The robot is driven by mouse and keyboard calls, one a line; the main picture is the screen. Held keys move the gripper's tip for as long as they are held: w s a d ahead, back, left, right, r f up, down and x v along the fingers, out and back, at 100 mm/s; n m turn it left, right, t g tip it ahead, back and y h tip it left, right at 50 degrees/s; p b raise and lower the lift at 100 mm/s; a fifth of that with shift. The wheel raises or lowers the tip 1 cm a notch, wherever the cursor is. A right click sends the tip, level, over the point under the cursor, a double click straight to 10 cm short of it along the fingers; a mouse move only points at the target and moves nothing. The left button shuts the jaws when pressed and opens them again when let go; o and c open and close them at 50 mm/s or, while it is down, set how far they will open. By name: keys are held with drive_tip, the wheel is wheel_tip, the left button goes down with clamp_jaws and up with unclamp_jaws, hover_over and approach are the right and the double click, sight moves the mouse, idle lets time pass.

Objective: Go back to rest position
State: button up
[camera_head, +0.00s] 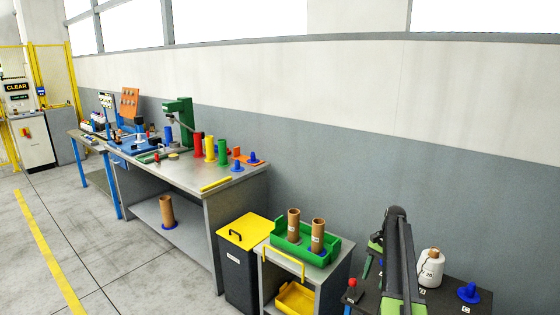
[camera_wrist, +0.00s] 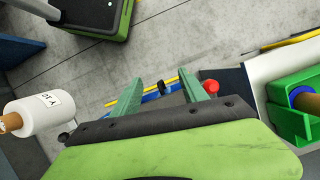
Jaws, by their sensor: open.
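My gripper (camera_wrist: 158,84) shows in the wrist view with its two green fingers spread apart and nothing between them. Floor and some blue and yellow parts show beyond the fingers. In the head view my arm (camera_head: 397,255) is at the lower right, above a dark table top, and largely hides the gripper. A white yarn bobbin (camera_head: 430,268) on a brown tube stands to the right of my arm. The bobbin (camera_wrist: 42,114) also shows at the left of the wrist view, apart from the fingers.
A blue peg (camera_head: 468,293) stands right of the bobbin. A green tray (camera_head: 328,256) with two brown tubes sits left of my arm. A black bin with a yellow lid (camera_head: 244,231) and a long workbench (camera_head: 190,172) stand farther left. Open floor (camera_head: 95,250) lies left.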

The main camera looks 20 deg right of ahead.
drive_tip(key=a+n+h, duration=0.2)
drive_tip(key=a+n, duration=0.4)
drive_tip(key=a, duration=2.5)
drive_tip(key=s+a+n+t+h, duration=0.1)
drive_tip(key=s+a+n, duration=0.6)
drive_tip(key=s+a, duration=0.2)
drive_tip(key=shift+s+a+f+t+h, duration=0.15)
drive_tip(key=shift+a+f+t+h, duration=0.3)
drive_tip(key=shift+a, duration=0.25)
drive_tip(key=shift+c, duration=0.4)
